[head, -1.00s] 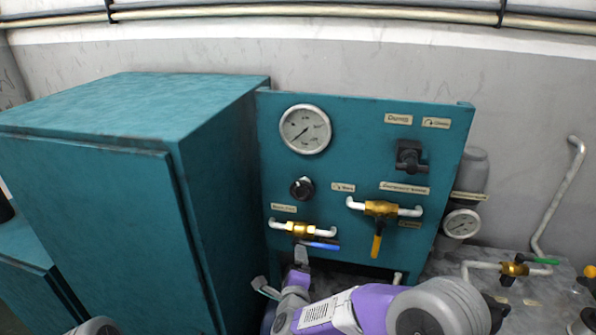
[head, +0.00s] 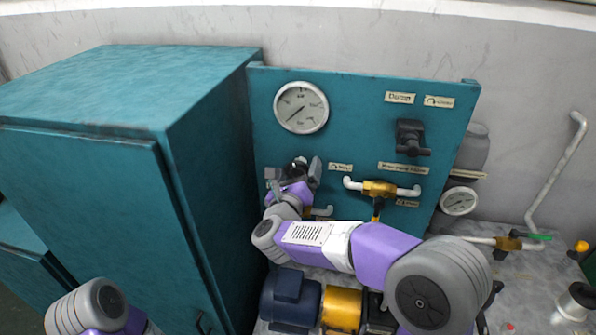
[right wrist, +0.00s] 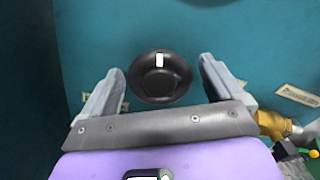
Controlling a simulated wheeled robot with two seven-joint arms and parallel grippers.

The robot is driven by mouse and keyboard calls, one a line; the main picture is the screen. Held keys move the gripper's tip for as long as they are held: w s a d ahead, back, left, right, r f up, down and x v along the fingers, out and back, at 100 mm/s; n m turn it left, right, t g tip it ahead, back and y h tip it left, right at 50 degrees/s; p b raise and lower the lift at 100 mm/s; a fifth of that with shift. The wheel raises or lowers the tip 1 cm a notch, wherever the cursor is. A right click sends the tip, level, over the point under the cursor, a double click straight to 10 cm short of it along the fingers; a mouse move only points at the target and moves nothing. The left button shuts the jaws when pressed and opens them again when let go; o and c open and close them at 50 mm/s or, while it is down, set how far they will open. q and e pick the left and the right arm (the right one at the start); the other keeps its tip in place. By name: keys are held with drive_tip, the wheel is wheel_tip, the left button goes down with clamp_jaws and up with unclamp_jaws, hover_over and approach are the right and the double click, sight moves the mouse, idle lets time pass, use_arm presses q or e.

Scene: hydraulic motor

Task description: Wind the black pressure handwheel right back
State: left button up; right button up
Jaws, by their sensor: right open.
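The black pressure handwheel (right wrist: 158,78) shows in the right wrist view as a round black knob with a white mark near its top, on the teal panel (head: 365,105). In the head view the handwheel (head: 299,163) is partly hidden by my right gripper. My right gripper (head: 293,170) is open in front of the panel. In the right wrist view its two fingers (right wrist: 160,82) stand to the left and right of the handwheel, with a gap on each side. My left gripper is out of view; only part of my left arm shows at the lower left.
A round gauge (head: 301,107) sits above the handwheel. A black dump valve (head: 411,137) and a brass valve with white pipes (head: 381,189) are to the right. A teal cabinet (head: 110,180) stands close on the left. A yellow and blue motor unit (head: 342,308) lies below.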

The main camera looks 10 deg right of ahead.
drive_tip(key=c, duration=1)
